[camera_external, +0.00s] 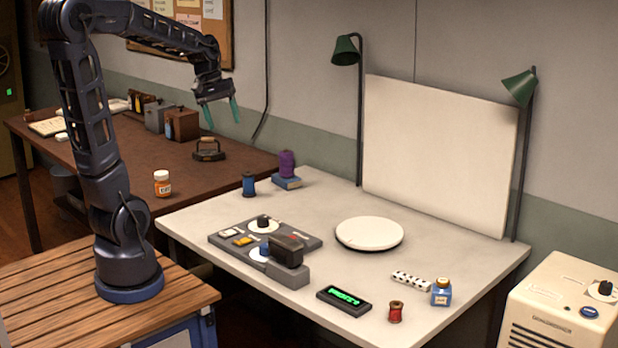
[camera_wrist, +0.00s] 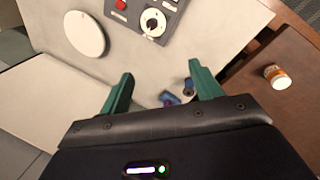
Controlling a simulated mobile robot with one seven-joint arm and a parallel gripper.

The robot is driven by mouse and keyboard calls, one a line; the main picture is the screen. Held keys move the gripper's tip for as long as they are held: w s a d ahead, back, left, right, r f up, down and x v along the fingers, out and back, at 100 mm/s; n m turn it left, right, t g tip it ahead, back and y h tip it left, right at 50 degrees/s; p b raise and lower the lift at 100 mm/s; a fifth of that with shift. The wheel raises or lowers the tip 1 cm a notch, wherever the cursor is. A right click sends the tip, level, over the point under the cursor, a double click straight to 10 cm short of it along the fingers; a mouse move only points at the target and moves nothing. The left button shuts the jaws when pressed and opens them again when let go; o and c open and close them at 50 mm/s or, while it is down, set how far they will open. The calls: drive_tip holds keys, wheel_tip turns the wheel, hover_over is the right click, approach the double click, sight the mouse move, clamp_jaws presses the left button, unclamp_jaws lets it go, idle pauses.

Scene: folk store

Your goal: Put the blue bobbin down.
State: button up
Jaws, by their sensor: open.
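The blue bobbin (camera_external: 249,184) stands upright on the back left part of the pale table (camera_external: 200,214). In the wrist view a small dark blue shape that looks like this bobbin (camera_wrist: 187,83) shows beside the right finger. My gripper (camera_external: 222,113) is open and empty, high above the brown bench and to the upper left of the bobbin. In the wrist view my gripper (camera_wrist: 165,73) has its two green fingers wide apart with nothing between them.
A purple bobbin (camera_external: 286,160) stands on a blue box (camera_external: 287,183) close to the blue bobbin. A grey control panel (camera_external: 228,239), white disc (camera_external: 369,233) and red bobbin (camera_external: 395,312) share the table. An iron (camera_external: 209,153) and orange jar (camera_external: 162,186) stand on the brown bench.

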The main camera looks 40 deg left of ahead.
drive_tip(key=s+d+m+t+y, duration=0.1)
drive_tip(key=s+d+m, duration=0.1)
drive_tip(key=s, duration=0.6)
drive_tip(key=s+d+m+t+y, duration=0.1)
drive_tip(key=s+d+m, duration=0.2)
drive_tip(key=s+m, duration=0.2)
drive_tip(key=s, duration=0.3)
drive_tip(key=shift+r+m+t, duration=0.15)
drive_tip(key=shift+m+t, duration=0.15)
drive_tip(key=shift+t, duration=0.1)
